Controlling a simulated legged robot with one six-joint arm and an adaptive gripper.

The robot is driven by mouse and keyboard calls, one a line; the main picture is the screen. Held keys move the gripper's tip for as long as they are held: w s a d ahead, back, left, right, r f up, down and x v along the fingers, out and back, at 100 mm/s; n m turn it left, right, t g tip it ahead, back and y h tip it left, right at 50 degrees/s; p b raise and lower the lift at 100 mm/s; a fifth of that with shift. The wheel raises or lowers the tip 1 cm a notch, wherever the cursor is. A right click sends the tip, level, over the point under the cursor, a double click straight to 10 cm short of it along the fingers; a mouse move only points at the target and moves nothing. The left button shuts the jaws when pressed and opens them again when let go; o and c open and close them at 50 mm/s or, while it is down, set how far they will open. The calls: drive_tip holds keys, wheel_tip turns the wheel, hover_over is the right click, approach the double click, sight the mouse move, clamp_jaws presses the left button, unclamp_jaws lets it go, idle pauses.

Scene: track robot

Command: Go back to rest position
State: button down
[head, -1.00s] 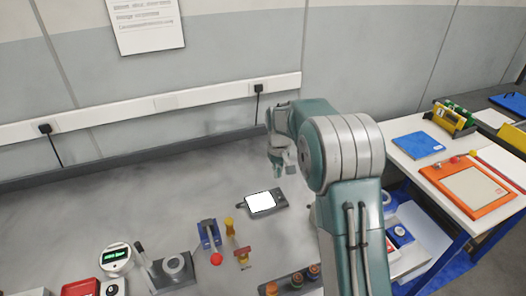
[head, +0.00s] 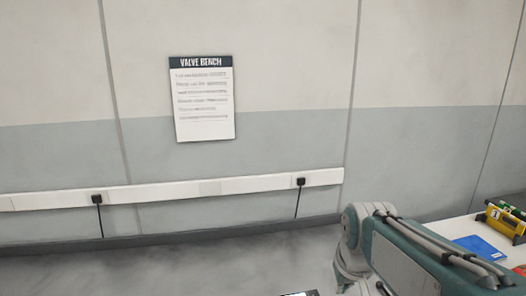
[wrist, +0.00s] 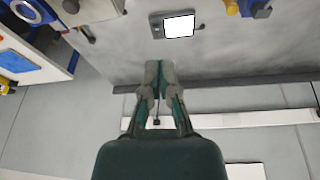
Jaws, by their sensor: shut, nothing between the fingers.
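My gripper (wrist: 158,68) is in the middle of the wrist view, its grey-green fingers meeting at the tips. It is shut and holds nothing. It hangs over the grey bench (wrist: 110,60), apart from the things on it. A dark handheld device with a white screen (wrist: 178,25) lies on the bench beyond the fingertips. In the head view my arm fills the lower right, and my fingertips are hidden or cut off there.
A wall with a "VALVE BENCH" sign (head: 202,100) stands behind the bench. A white cable trunking (head: 150,192) with black plugs runs along it. A side table (head: 460,229) at right holds a blue folder (head: 482,247) and a yellow carrier (head: 503,217).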

drive_tip(key=s+t, duration=0.2)
drive_tip(key=s, duration=1.2)
drive_tip(key=shift+f+m, duration=0.3)
drive_tip(key=shift+m, duration=0.1)
